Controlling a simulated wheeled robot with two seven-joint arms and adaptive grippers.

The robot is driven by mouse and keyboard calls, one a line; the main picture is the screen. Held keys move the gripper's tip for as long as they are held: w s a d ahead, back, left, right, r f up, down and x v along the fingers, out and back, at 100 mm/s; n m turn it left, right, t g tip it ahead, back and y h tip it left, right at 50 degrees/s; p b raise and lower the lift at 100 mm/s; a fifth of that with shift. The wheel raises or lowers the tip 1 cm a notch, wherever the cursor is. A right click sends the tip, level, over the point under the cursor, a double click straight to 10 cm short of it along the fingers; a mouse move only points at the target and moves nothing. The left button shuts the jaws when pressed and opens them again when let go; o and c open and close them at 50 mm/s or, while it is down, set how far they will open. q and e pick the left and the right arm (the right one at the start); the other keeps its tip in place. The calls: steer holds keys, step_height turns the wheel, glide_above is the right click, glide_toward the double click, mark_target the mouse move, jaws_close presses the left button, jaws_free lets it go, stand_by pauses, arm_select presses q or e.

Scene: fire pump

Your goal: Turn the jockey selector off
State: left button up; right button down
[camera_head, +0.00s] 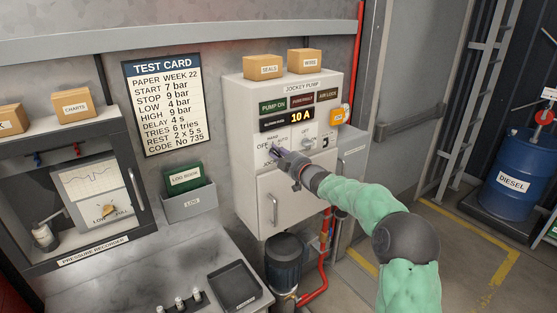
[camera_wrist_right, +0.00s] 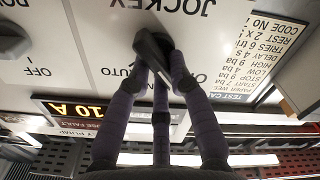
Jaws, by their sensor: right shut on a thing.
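The jockey selector (camera_wrist_right: 152,45) is a dark knob on the light panel face. In the right wrist view it sits between the fingers of my right gripper (camera_wrist_right: 160,75), which is shut on it. The word JOCKEY and part of AUTO show beside it, upside down. In the head view my right gripper (camera_head: 281,156) reaches the lower left of the jockey pump panel (camera_head: 288,88) and hides the knob there; OFF and HAND labels show around it. I cannot tell exactly which label the knob points to. My left gripper is not in view.
A second knob (camera_head: 308,144) sits right of the selector; in the wrist view it is at the left edge (camera_wrist_right: 12,42). Above are lamps and a 10 A display (camera_head: 288,118). Boxes (camera_head: 263,67) stand on the cabinet. A test card (camera_head: 165,105) hangs left.

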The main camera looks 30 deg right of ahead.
steer(key=shift+a+f+n+b, duration=0.1)
steer(key=shift+f+n+b, duration=0.05)
steer(key=shift+n+b, duration=0.7)
steer(key=shift+n, duration=0.25)
steer(key=c, duration=1.1)
jaws_free()
steer(key=shift+s, duration=0.1)
steer(key=s, duration=0.8)
steer(key=s+d, duration=0.1)
steer(key=s, duration=0.2)
steer(key=shift+s, duration=0.4)
